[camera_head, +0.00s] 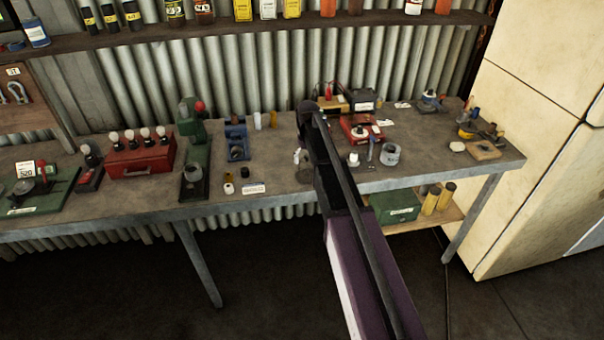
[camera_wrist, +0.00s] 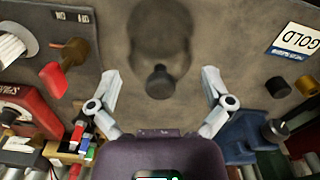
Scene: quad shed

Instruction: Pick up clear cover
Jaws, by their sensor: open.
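A see-through, smoky dome with a dark round knob, which looks like the clear cover (camera_wrist: 160,36), stands on the grey bench in the wrist view. Its knob (camera_wrist: 158,82) lies between the fingertips. My gripper (camera_wrist: 160,78) is open, with one pale jointed finger on each side of the knob and a visible gap to both. Nothing is held.
A blue vise-like tool (camera_head: 236,140) stands left of my arm, and a red box (camera_head: 358,128) stands right. A labelled card (camera_head: 253,188) lies near the bench's front edge. A grey roll (camera_head: 390,154) sits to the right. A corrugated wall and a bottle shelf (camera_head: 250,29) rise behind.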

